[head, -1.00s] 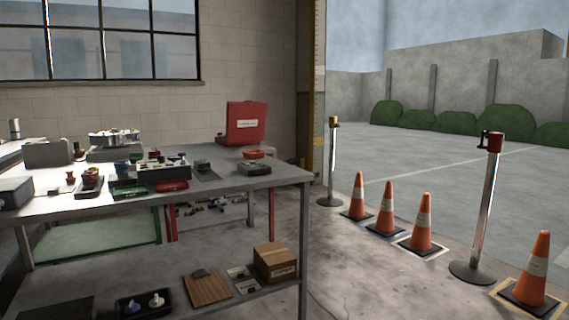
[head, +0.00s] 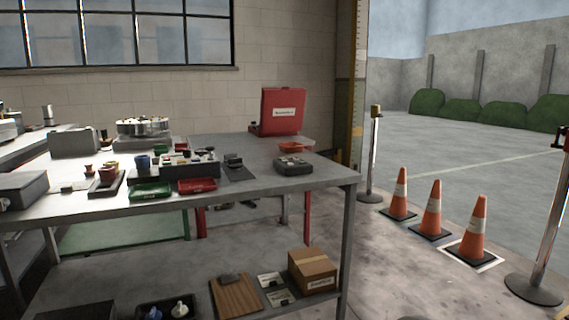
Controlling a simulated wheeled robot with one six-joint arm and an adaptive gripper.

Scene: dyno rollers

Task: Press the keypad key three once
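No keypad with readable keys can be made out at this size. A small grey device with a dark top (head: 293,165) lies near the right end of the metal workbench (head: 260,194); it may be the keypad, but I cannot tell. A dark control box with several knobs or buttons on top (head: 190,172) stands near the bench's middle front. A dark sloped item (head: 236,168) stands between them. My gripper is not in view.
A red tray (head: 197,185) and a green tray (head: 150,191) lie at the bench's front edge. A red case (head: 283,110) stands at the back. A cardboard box (head: 313,270) sits on the lower shelf. Orange cones (head: 433,210) and posts (head: 374,150) stand on the right.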

